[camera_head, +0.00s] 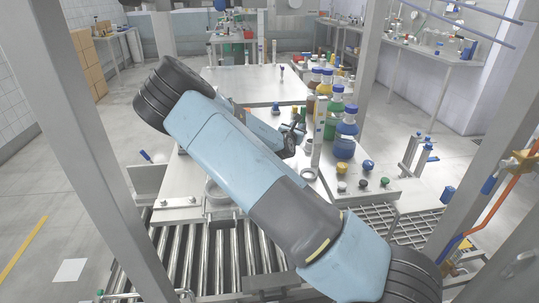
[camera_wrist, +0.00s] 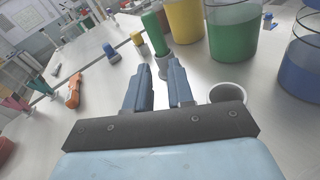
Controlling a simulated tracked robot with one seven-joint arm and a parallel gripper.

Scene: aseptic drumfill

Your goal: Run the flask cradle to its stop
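My gripper (camera_wrist: 161,66) points over the steel bench, with a visible gap between its two blue fingers and nothing between them. In the head view my gripper (camera_head: 297,130) is small and partly hidden by my arm. Just beyond the fingertips stands a green cylinder (camera_wrist: 154,36) on a grey base. Large flasks stand beyond and to the right: one yellow (camera_wrist: 184,20), one green (camera_wrist: 233,30), one blue (camera_wrist: 302,70). The blue flask also shows in the head view (camera_head: 345,136). I cannot make out which part is the flask cradle.
A white cup (camera_wrist: 228,93) stands right of my fingers. An orange-handled item (camera_wrist: 74,91) and small blue-capped pieces (camera_wrist: 111,53) lie to the left. Small coloured knobs (camera_head: 363,184) line the bench's front right. A roller conveyor (camera_head: 215,255) runs below in front.

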